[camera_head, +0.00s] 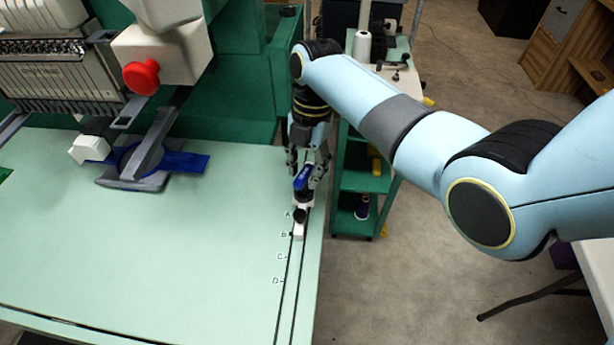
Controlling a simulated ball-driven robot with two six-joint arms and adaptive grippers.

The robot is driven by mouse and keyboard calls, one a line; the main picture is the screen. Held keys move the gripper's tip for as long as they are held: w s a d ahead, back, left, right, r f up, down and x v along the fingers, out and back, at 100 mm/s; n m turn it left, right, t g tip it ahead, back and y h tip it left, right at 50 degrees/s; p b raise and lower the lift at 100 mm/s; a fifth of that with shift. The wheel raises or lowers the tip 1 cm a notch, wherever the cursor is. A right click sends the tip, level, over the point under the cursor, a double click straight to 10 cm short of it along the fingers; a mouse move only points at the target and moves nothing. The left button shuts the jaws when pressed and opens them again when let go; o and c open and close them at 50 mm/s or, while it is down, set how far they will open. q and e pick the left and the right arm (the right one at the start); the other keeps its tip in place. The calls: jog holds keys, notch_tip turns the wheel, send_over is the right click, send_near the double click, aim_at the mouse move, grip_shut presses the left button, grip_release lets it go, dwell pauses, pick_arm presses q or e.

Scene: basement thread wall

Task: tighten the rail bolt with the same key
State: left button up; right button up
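My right gripper (306,170) points down over the right edge of the pale green table. Its fingers are closed around a small blue object, which looks like the key (303,177). Just below and in front of it, a small white block with a black knob (300,216) sits on the rail (291,275), close to the letters A and B. The rail bolt itself cannot be made out; the gripper and key may cover it. Whether the key's lower end touches the block or a bolt cannot be told. My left gripper is not in view.
A green cart (362,180) with a white spool (362,46) stands just right of the table. The table's front is clear.

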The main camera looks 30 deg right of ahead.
grip_shut()
dwell(0.4)
jog(key=shift+p, duration=0.75)
dwell(0.5)
jog(key=shift+r, duration=0.15)
